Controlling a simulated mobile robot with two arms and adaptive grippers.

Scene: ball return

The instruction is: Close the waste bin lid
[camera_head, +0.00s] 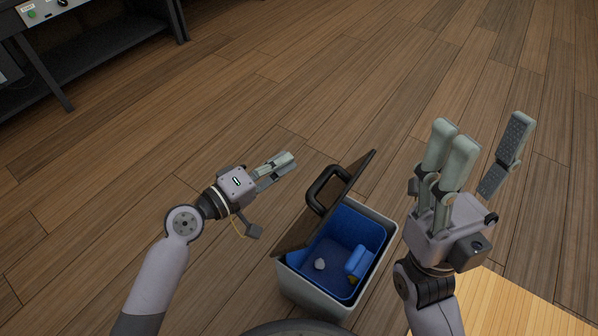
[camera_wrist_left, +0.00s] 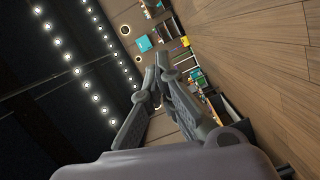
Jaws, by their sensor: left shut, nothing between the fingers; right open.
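The waste bin (camera_head: 387,225) stands on the floor in the head view, a grey box with a blue inside. Its dark lid (camera_head: 350,184) stands raised at the bin's left side, tilted, with a black loop handle (camera_head: 313,192) on its outer face. My left gripper (camera_head: 285,163) is shut and empty, up and left of the handle and apart from it in the picture. In the left wrist view its fingers (camera_wrist_left: 155,75) are together. My right gripper (camera_head: 485,150) is open and empty, to the right of the bin.
Inside the bin lie a small whitish item (camera_head: 320,264) and a blue item (camera_head: 359,261). A dark bench or rack (camera_head: 95,50) stands at the upper left. A light wooden surface (camera_head: 520,305) is at the lower right. The wooden floor (camera_head: 300,75) beyond the bin is clear.

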